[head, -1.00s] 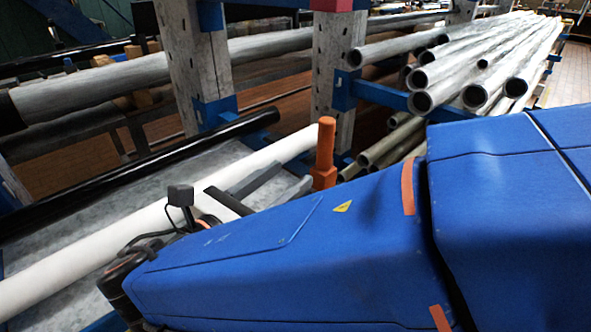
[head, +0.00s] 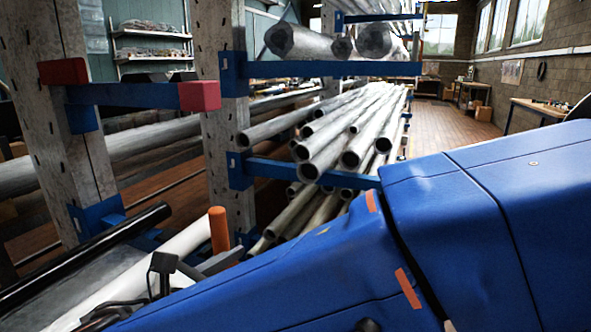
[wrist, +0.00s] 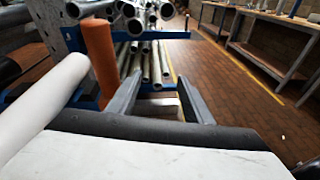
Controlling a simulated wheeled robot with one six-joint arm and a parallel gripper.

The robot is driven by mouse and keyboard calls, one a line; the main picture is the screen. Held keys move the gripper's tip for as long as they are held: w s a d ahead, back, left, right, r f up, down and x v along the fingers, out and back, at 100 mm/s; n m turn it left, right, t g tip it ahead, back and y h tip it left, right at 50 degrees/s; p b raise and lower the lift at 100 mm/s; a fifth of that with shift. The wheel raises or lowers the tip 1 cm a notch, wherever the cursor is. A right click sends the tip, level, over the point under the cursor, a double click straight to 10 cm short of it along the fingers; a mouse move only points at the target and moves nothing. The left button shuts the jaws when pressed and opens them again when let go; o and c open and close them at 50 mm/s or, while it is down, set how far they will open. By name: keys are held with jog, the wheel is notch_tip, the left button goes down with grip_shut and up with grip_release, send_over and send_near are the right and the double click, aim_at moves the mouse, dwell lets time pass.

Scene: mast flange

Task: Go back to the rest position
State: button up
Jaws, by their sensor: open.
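My gripper (wrist: 160,98) shows in the wrist view with its two dark fingers spread apart. Nothing is between them. In the head view only a part of my gripper (head: 218,262) shows, behind my blue arm, and its fingertips are hard to make out. An orange upright post (wrist: 100,62) stands just left of the fingers in the wrist view. It also shows in the head view (head: 219,230). A white tube (head: 150,262) lies left of my gripper, and it shows at the left of the wrist view (wrist: 42,98).
A rack with blue arms (head: 310,69) and pale uprights (head: 228,150) holds several grey pipes (head: 335,130). A black pipe (head: 75,258) lies at the left. In the wrist view a workbench (wrist: 275,45) stands at the right, with open brick-coloured floor (wrist: 215,85) before it.

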jog(key=w+d+f+m+g, duration=0.1)
jog(key=d+f+m+g, duration=0.15)
jog(key=d, duration=0.55)
jog(key=w+d+f+m+g, duration=0.1)
jog(key=w+d+m+g, duration=0.2)
jog(key=d, duration=0.4)
jog(key=d+f+m+g, duration=0.2)
jog(key=d+m, duration=0.2)
jog(key=d, duration=0.4)
jog(key=s+d+f+m+y, duration=0.3)
jog(key=s+d+m, duration=0.2)
jog(key=m, duration=0.5)
jog(key=s+d+f+m+g+y, duration=0.1)
jog(key=s+d+f+m+y, duration=0.2)
jog(key=s+d+m, duration=0.3)
jog(key=d+m+y, duration=0.1)
jog(key=d+m, duration=0.2)
jog(key=d, duration=0.1)
jog(key=shift+d+f+m, duration=0.25)
jog(key=shift+f+m, duration=0.1)
jog(key=shift+g, duration=0.25)
